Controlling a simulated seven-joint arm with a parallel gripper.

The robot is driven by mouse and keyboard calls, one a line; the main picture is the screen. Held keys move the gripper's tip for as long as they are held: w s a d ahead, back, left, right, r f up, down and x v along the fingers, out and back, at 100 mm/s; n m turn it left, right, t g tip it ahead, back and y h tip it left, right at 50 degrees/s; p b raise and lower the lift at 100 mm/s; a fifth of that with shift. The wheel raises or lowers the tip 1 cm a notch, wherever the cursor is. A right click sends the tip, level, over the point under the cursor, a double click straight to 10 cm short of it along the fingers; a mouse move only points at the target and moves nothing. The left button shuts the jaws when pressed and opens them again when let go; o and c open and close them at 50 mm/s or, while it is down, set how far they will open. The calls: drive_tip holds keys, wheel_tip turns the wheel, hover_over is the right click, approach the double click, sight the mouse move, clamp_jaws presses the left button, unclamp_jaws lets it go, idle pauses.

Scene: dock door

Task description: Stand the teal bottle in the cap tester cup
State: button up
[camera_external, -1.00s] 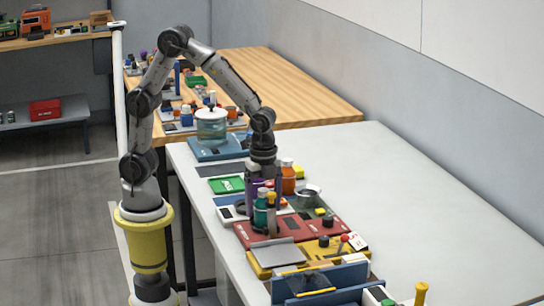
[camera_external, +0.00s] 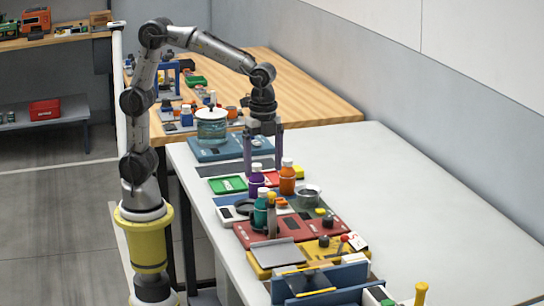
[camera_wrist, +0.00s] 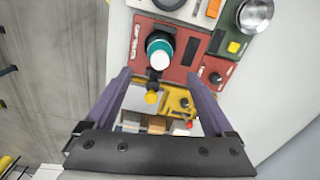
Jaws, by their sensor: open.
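The teal bottle (camera_external: 260,212) with a white cap stands upright at the left end of the red cap tester panel (camera_external: 328,232), close to a yellow-topped post (camera_external: 271,208). In the wrist view the teal bottle (camera_wrist: 159,46) is seen from above beside the panel's lettering, with a dark round part at its base. That part is likely the tester cup, but it is mostly hidden, so I cannot tell how the bottle's base sits. My gripper (camera_external: 264,171) is open and empty, raised above and behind the bottle. Its purple fingers (camera_wrist: 160,78) are apart and touch nothing.
A purple bottle (camera_external: 256,182) and an orange bottle (camera_external: 287,178) stand behind the teal one. A metal bowl (camera_external: 309,192) is to the right. A yellow panel (camera_external: 315,253) and blue bin (camera_external: 325,280) lie in front. The white table's right side (camera_external: 420,195) is clear.

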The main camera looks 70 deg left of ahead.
drive_tip(key=shift+r, duration=0.75)
drive_tip(key=s+a+n+t, duration=0.2)
drive_tip(key=s+a+n, duration=0.4)
drive_tip(key=a+n, duration=0.2)
drive_tip(key=s+a+r+n+t, duration=0.1)
drive_tip(key=s+a+n+t, duration=0.2)
drive_tip(key=s+a+n, duration=0.3)
drive_tip(key=a+n, duration=0.2)
drive_tip(key=a, duration=0.3)
drive_tip(key=shift+s+t, duration=0.3)
